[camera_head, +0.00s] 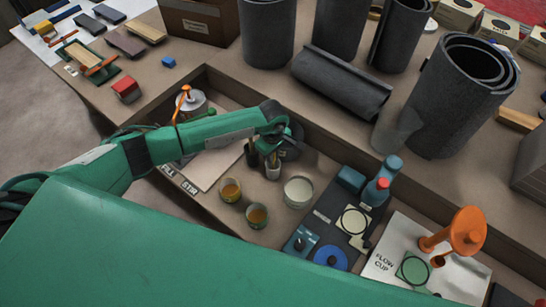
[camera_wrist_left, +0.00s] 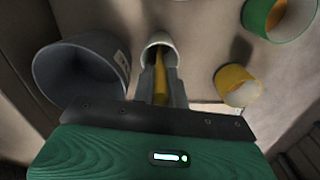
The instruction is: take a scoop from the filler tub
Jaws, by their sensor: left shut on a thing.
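My left gripper (camera_head: 262,158) reaches down over the sunken bench tray. In the left wrist view its fingers (camera_wrist_left: 160,88) are shut on a thin yellow-orange stick (camera_wrist_left: 161,72). The stick's far end is inside a small white cup (camera_wrist_left: 151,42), which also shows below the fingers in the head view (camera_head: 272,172). A dark grey tub (camera_wrist_left: 70,70) stands beside that cup; in the head view it is mostly hidden behind my wrist. A clear tub of whitish material (camera_head: 298,192) stands right of the cup. I cannot tell which tub holds the filler. My right gripper is not in view.
Two cups of amber liquid (camera_head: 230,190) (camera_head: 257,216) stand close to the front left of the gripper. A blue bottle (camera_head: 377,190) and an orange stand (camera_head: 462,232) are at the right. Dark grey rolls (camera_head: 343,82) lie and stand behind the tray wall.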

